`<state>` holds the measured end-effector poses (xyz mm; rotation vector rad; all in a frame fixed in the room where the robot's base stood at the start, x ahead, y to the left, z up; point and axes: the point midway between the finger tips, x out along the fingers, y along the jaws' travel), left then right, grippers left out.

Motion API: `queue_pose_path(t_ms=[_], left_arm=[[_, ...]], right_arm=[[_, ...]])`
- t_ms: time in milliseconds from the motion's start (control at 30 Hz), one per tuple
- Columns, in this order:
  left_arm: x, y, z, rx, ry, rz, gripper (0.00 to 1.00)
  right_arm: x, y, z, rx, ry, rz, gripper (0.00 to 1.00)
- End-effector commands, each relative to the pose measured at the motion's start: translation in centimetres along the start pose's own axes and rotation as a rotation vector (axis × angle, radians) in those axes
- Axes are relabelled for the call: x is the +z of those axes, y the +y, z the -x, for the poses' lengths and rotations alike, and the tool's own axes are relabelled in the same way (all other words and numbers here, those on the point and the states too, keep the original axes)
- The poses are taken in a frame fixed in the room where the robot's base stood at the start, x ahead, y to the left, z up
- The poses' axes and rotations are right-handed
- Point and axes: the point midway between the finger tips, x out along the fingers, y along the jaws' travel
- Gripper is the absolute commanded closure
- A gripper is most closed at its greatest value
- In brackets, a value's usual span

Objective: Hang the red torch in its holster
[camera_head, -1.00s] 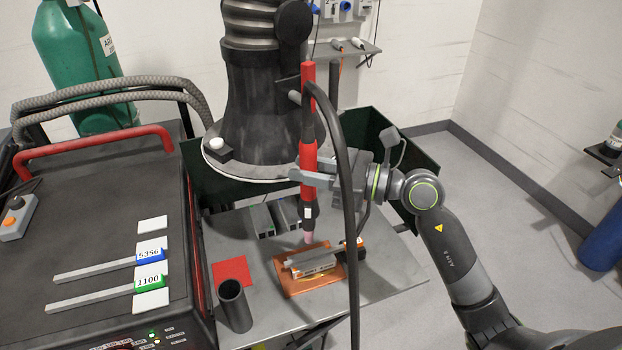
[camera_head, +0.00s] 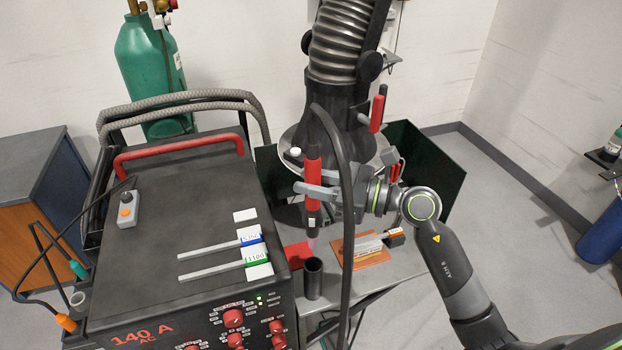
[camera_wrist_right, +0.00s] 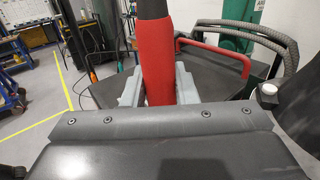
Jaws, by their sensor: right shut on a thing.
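The red torch (camera_head: 313,178) is upright in the head view, with a dark lower part, a pale pink nozzle and a thick black cable arching beside it. My right gripper (camera_head: 313,192) is shut around its red body; the wrist view shows the red torch (camera_wrist_right: 154,65) between the grey fingers (camera_wrist_right: 157,88). A dark open tube (camera_head: 313,280), which looks like the holster, stands at the work table's front left. The torch's nozzle appears just above and behind the tube's mouth, apart from it. My left gripper is not in view.
The welding machine (camera_head: 175,220) with its red handle stands left of the tube. An orange plate (camera_head: 375,257) with grey pieces and a red square (camera_head: 297,254) lie on the table. A large dark fume hood (camera_head: 340,110) hangs behind the torch.

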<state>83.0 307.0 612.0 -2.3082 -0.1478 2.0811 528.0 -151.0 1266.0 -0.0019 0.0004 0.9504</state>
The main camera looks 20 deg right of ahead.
Motion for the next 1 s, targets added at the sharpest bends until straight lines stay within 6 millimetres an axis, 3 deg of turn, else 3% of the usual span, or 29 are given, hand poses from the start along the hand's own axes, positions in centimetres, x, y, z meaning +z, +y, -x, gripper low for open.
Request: queue_pose_path(t_ms=[433,1000], left_arm=[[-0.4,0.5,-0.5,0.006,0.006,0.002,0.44],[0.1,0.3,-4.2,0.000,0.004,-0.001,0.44]], right_arm=[[-0.1,0.0,0.0,0.000,-0.003,0.002,0.97],[-4.1,0.0,0.0,0.000,-0.003,0.000,0.97]])
